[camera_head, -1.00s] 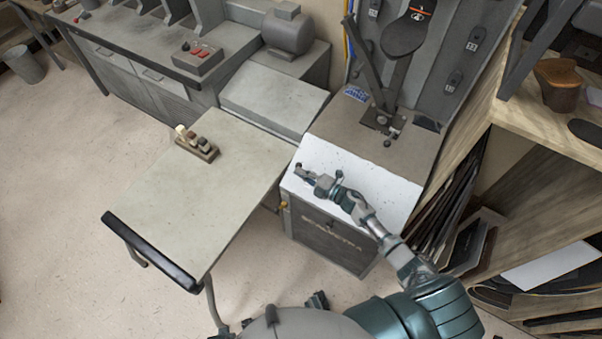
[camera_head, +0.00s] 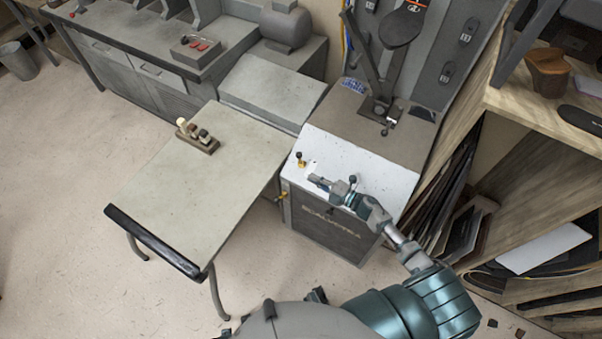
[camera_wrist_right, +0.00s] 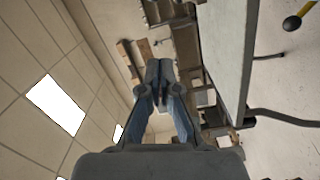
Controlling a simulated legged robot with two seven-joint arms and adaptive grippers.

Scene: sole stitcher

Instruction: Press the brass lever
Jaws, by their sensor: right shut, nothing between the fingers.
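A small lever with a dark knob and brass base (camera_head: 301,162) stands upright near the left edge of the machine's white top (camera_head: 371,172). A second brass-yellow piece (camera_head: 281,197) sticks out at the machine's front left side. My right gripper (camera_head: 313,178) is shut and empty, just below and right of the small lever, with a visible gap. In the right wrist view its closed fingertips (camera_wrist_right: 160,66) point ahead with nothing between them. That view also shows a dark knob on a yellow stem (camera_wrist_right: 293,22) at the upper right. My left gripper is not seen.
A grey table (camera_head: 185,190) with a small wooden-handled tool (camera_head: 197,138) adjoins the machine on the left. A dark upright arm (camera_head: 378,85) stands behind the white top. A wooden shelf (camera_head: 540,115) is on the right. Another dark-knobbed control (camera_head: 352,181) is beside my gripper.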

